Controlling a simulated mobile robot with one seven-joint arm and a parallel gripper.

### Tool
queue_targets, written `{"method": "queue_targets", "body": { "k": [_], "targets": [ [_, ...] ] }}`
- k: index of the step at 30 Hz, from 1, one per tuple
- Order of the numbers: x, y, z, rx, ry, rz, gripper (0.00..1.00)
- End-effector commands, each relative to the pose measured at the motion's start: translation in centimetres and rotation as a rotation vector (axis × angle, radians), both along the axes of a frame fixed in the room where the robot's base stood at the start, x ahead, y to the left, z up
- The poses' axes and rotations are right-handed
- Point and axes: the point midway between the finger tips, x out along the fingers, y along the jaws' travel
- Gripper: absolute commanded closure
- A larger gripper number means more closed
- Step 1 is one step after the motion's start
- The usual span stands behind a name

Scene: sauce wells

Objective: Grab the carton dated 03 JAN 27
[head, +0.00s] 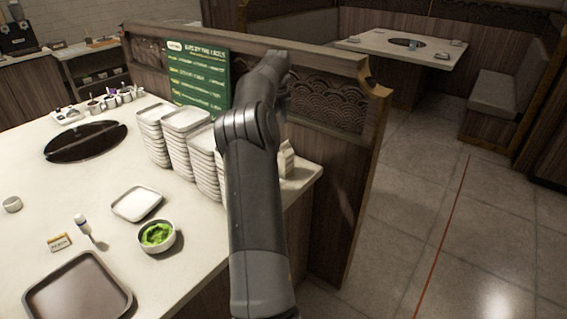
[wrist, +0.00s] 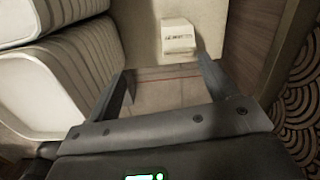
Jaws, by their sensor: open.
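A small white carton (head: 286,160) stands near the right end of the counter, beside the stacks of plates and partly hidden by my arm. In the wrist view the carton (wrist: 179,36) shows at the top, with a line of dark print too small to read surely. My gripper (wrist: 166,66) is open and empty. Its fingertips are apart from the carton, which lies beyond them and slightly right of the middle between them. In the head view my arm hides the gripper.
Tall stacks of white plates (head: 205,158) stand left of the carton; they also show close on the left in the wrist view (wrist: 70,80). A wooden partition (head: 330,110) with a green menu board (head: 198,77) rises behind. The counter edge and floor are close by.

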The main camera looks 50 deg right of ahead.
Motion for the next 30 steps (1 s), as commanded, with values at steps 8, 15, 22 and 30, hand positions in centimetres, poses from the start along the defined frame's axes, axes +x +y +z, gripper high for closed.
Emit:
{"method": "queue_targets", "body": {
  "k": [8,15,22,30],
  "targets": [
    [-0.6,-2.9,-3.7,0.015,0.048,-0.169,0.22],
    [-0.7,-3.0,-7.2,0.018,0.052,-0.178,0.22],
    [-0.6,-3.0,-9.3,0.016,0.049,-0.175,0.22],
    [-0.6,-3.2,-12.2,0.018,0.052,-0.175,0.22]
  ]
}}
